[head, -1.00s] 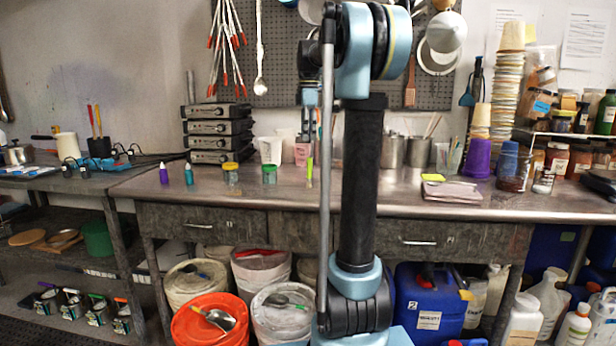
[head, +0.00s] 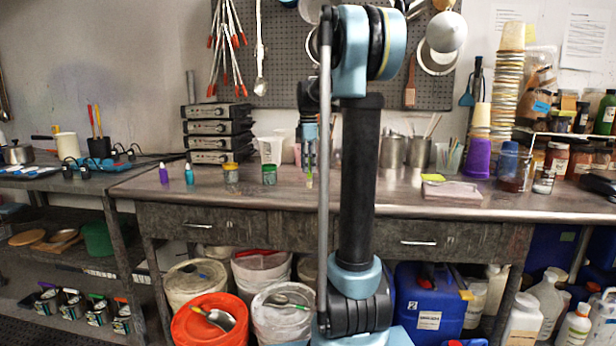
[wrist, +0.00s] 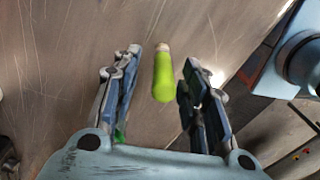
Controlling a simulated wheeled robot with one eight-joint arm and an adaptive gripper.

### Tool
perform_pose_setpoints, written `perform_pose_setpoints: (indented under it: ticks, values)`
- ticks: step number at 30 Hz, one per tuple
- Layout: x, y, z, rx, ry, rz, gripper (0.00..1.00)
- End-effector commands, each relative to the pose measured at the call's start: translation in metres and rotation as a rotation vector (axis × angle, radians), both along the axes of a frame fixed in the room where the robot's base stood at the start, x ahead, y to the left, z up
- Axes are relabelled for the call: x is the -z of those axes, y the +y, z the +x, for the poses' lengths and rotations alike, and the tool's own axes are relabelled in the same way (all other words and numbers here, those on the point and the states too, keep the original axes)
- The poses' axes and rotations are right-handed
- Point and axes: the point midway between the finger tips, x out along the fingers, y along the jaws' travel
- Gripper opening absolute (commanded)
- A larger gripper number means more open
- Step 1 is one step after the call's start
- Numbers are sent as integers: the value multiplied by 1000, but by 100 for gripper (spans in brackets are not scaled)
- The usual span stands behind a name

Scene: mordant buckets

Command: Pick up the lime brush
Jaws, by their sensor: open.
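The lime brush (wrist: 163,80) shows in the wrist view as a bright green rounded handle with a pale tip at its far end. It lies between the two fingers of my gripper (wrist: 161,58), with a gap on each side. In the head view the brush (head: 310,181) is a small lime strip just below my gripper (head: 309,163), over the steel bench. My gripper is open, points down and partly covers the brush. I cannot tell whether the brush touches the bench.
Metal canisters (head: 392,151) stand at the back right. A pink stack (head: 451,192) lies farther right.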

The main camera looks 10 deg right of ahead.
Motion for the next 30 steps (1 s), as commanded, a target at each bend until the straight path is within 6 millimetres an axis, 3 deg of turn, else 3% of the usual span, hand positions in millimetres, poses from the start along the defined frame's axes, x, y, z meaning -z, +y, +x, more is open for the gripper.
perform_pose_setpoints:
  ticks: [13,23,28,30]
  values:
    - [48,-3,-1,0,0,0,40]
    - [53,-3,-1,0,0,0,40]
    - [53,-3,-1,0,0,0,2]
    - [53,-3,-1,0,0,0,0]
